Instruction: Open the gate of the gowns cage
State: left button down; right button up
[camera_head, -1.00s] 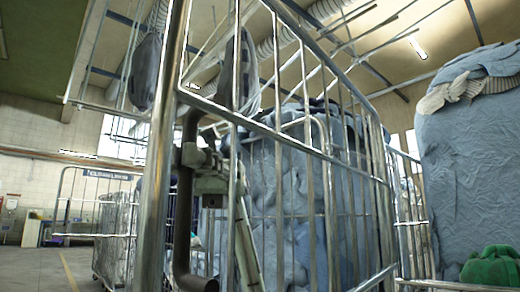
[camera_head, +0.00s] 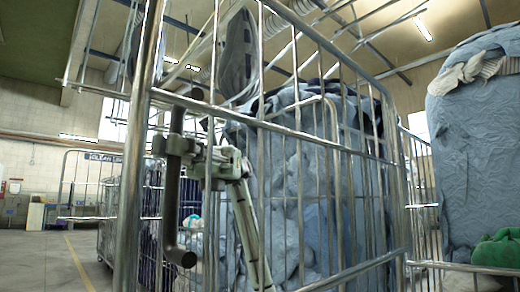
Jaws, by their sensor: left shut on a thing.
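The gowns cage (camera_head: 388,175) is a tall frame of metal bars packed with light blue gowns (camera_head: 290,190). A barred panel that looks like its gate (camera_head: 140,150) stands close in front of me, with a thick post at its left. A dark bent handle bar (camera_head: 170,205) runs upright beside this post. My left gripper (camera_head: 178,146) is shut around the handle's upper part. My left arm rises to it from below, seen through the bars, which partly hide the fingers. Whether the gate is unlatched is unclear. My right gripper is out of view.
Another cage (camera_head: 440,262) at the right holds a tall blue bundle (camera_head: 475,160) and a green cloth bundle (camera_head: 497,250). A further barred cage (camera_head: 90,185) stands at the left back. Grey bags (camera_head: 238,55) hang overhead. Floor at the far left (camera_head: 40,260) is clear.

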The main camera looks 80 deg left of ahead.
pick_arm(q)
jog(key=c, duration=1.5)
grip_release()
jog(key=shift+w, duration=0.1)
jog(key=v, duration=1.2)
